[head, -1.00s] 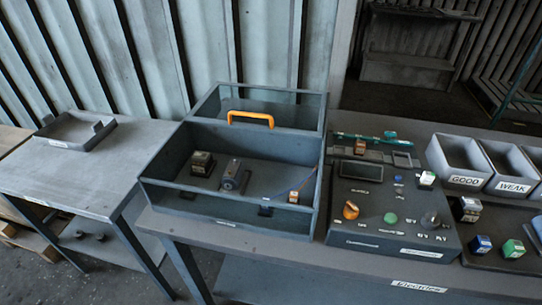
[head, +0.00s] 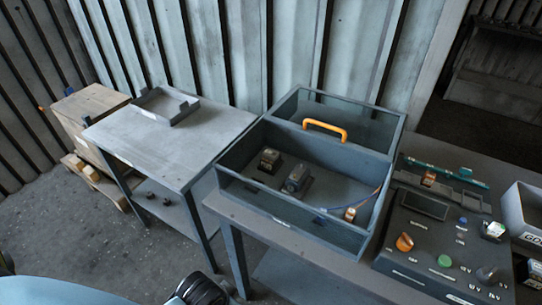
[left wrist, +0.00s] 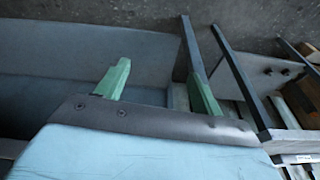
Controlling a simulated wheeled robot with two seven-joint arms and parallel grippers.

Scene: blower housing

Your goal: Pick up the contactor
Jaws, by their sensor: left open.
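A dark block with a pale top (head: 268,160), which looks like the contactor, sits in the left part of the open grey box (head: 300,226) in the head view. A grey rounded part (head: 296,180) lies just right of it. A small orange-and-white piece (head: 350,214) is near the box's right front corner. My left gripper (left wrist: 158,72) shows in the left wrist view with two green fingers wide apart and nothing between them. It is away from the box, with the floor and table legs beyond it. My right gripper is not in view.
The box has an orange handle (head: 325,129) and raised walls. A control panel (head: 425,255) with knobs stands to its right. A side table (head: 165,150) with a shallow tray (head: 166,109) is to the left. A wooden crate (head: 88,115) stands at far left.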

